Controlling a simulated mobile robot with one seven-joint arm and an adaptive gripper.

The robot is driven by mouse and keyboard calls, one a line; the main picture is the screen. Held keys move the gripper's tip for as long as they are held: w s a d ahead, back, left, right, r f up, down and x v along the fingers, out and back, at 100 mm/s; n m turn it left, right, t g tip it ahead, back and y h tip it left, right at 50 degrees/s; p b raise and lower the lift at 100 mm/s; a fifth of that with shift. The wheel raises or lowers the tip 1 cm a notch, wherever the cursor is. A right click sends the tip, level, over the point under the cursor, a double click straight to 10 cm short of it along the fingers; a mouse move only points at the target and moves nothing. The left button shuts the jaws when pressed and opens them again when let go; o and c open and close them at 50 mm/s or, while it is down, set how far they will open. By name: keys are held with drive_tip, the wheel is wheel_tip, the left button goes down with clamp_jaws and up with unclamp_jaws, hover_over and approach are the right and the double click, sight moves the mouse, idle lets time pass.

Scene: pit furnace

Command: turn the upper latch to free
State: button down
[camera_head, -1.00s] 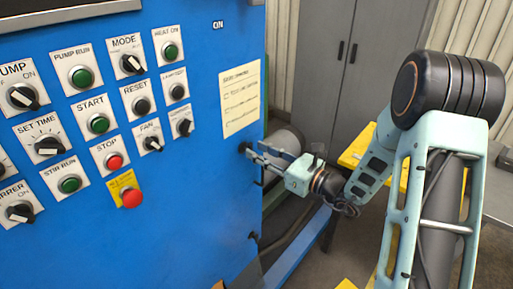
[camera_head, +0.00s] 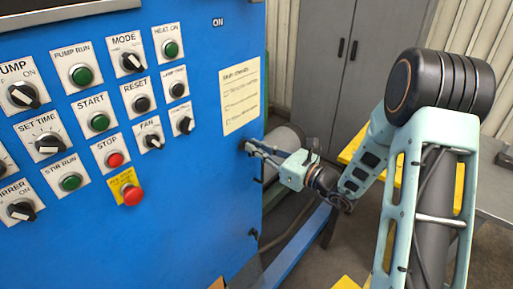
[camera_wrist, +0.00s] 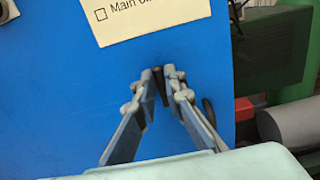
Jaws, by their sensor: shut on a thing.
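The upper latch (camera_head: 246,146) is a small black handle near the right edge of the blue cabinet front, below the paper notice. My gripper (camera_head: 251,148) is at it with its fingers shut on it. In the wrist view, the fingertips (camera_wrist: 160,78) come together on the dark latch (camera_wrist: 161,88), which shows as a narrow dark piece between them. The fingers hide much of it, so its exact angle is hard to tell. A second black latch (camera_head: 254,234) sits lower on the same edge.
The blue cabinet (camera_head: 190,225) carries switches and buttons left of my gripper, including a red emergency button (camera_head: 132,196). The paper notice (camera_head: 239,95) is just above. A grey cylinder (camera_head: 285,141) and yellow parts (camera_head: 352,150) stand to the right.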

drive_tip(key=shift+m, duration=0.3)
drive_tip(key=m+p, duration=0.1)
drive_tip(key=m, duration=0.1)
drive_tip(key=m+p, duration=0.2)
drive_tip(key=m, duration=0.1)
drive_tip(key=m+p, duration=0.2)
drive_tip(key=m, duration=0.1)
drive_tip(key=shift+w+d, duration=0.35)
drive_tip(key=shift+w, duration=0.05)
drive_tip(key=m, duration=0.3)
drive_tip(key=shift+w+d+f+m+p, duration=0.1)
drive_tip(key=shift+w+f+m+p, duration=0.05)
drive_tip(key=shift+f+m+p, duration=0.2)
drive_tip(key=m, duration=0.5)
drive_tip(key=shift+f+m, duration=0.25)
drive_tip(key=shift+f, duration=0.15)
drive_tip(key=c, duration=2)
unclamp_jaws()
